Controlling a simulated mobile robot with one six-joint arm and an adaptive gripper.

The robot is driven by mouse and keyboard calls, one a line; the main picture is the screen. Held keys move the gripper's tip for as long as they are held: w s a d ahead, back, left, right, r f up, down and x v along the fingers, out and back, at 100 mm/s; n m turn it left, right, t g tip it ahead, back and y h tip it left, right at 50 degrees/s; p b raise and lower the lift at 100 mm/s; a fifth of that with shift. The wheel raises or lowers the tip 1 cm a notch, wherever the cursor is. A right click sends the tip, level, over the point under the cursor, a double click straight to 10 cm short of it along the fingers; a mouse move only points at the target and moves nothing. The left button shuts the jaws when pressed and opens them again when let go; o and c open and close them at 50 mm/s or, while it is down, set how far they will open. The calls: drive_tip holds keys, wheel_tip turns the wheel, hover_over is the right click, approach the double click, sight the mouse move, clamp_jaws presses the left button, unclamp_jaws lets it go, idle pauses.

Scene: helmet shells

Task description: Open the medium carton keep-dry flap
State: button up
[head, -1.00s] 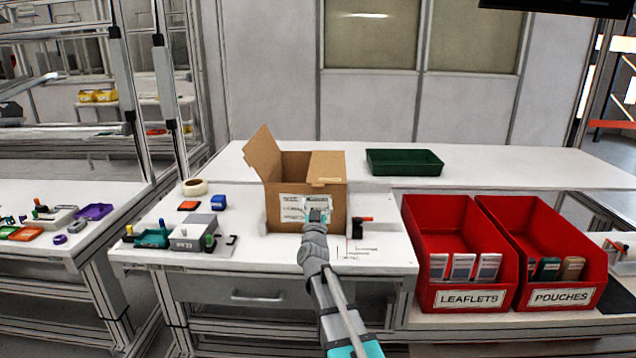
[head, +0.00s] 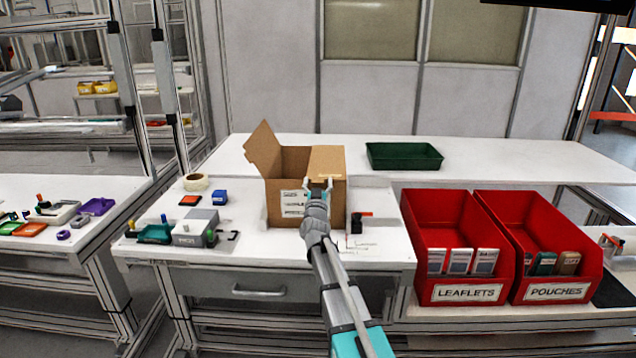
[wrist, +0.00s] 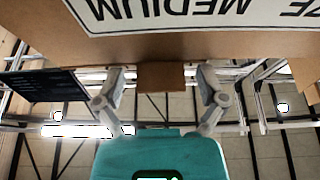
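The medium carton (head: 285,203) stands on the workbench with its left flap (head: 262,150) raised and leaning outward. Its right flap (head: 327,160) lies flat over the right half of the top. My gripper (head: 319,184) is at the carton's front face, near the top edge and just below the right flap. In the wrist view, my gripper (wrist: 161,85) is open, with a small brown tab (wrist: 161,76) between its spread fingers, apart from both. The label (wrist: 190,12) reading MEDIUM appears upside down on the carton wall above. The front label is partly hidden by my arm.
A green tray (head: 404,156) sits behind and right of the carton. Red bins for leaflets (head: 461,293) and pouches (head: 556,292) stand at the right. A tape roll (head: 196,182), a blue block (head: 220,197) and a grey device (head: 196,228) are at the left.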

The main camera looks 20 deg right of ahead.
clamp_jaws()
drive_tip(key=shift+r, duration=0.1)
drive_tip(key=shift+d+r, duration=0.1)
drive_tip(key=shift+d, duration=0.1)
drive_tip(key=shift+r+m, duration=0.1)
drive_tip(key=shift+m, duration=0.2)
